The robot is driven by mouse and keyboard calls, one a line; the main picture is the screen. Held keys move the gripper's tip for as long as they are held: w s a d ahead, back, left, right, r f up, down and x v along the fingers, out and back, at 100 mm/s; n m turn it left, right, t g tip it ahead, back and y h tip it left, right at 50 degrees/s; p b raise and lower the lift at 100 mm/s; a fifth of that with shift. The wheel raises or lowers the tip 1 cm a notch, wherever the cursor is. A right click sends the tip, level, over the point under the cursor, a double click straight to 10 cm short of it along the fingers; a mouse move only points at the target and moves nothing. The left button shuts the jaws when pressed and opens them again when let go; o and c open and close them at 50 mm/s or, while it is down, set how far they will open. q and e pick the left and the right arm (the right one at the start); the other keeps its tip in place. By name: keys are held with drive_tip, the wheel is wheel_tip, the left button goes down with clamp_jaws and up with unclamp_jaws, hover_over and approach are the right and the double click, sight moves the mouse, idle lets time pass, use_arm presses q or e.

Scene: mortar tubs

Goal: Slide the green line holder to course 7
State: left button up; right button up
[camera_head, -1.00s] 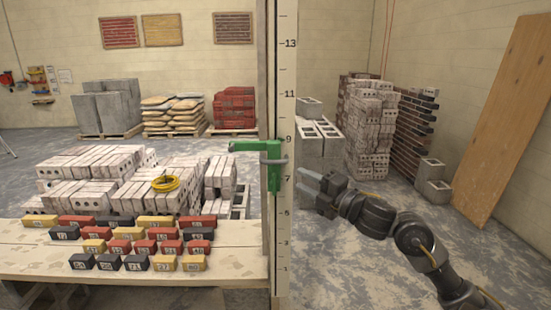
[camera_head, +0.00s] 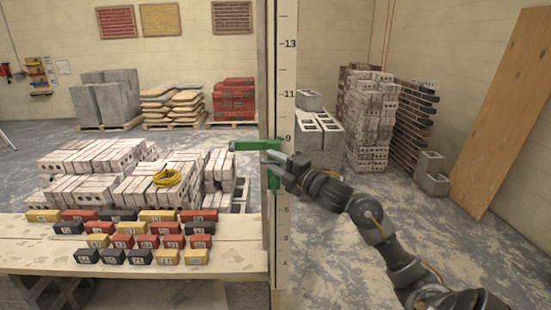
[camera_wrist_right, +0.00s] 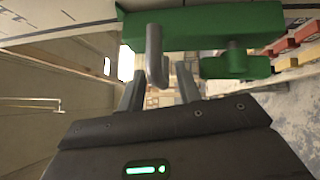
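The green line holder (camera_head: 245,144) is on the upright numbered staff (camera_head: 283,245). Its arm points left just below the 9 mark, and its body runs down beside the scale. My right gripper (camera_head: 270,158) is at the holder's body from the right, covering part of it and the 7 mark. In the right wrist view, the holder (camera_wrist_right: 210,28) spans the top, with a grey bar (camera_wrist_right: 154,55) hanging from it. The right fingers (camera_wrist_right: 160,92) are apart, with the bar between or just beyond their tips; contact is unclear. My left gripper is not in view.
A wooden table (camera_head: 140,260) at the left carries several numbered black, red and yellow blocks. White bricks with a yellow coil (camera_head: 167,178) are stacked behind it. Grey blocks (camera_head: 318,135) and brick stacks stand behind my right arm.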

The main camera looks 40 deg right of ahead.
drive_tip(key=shift+w, duration=0.3)
clamp_jaws()
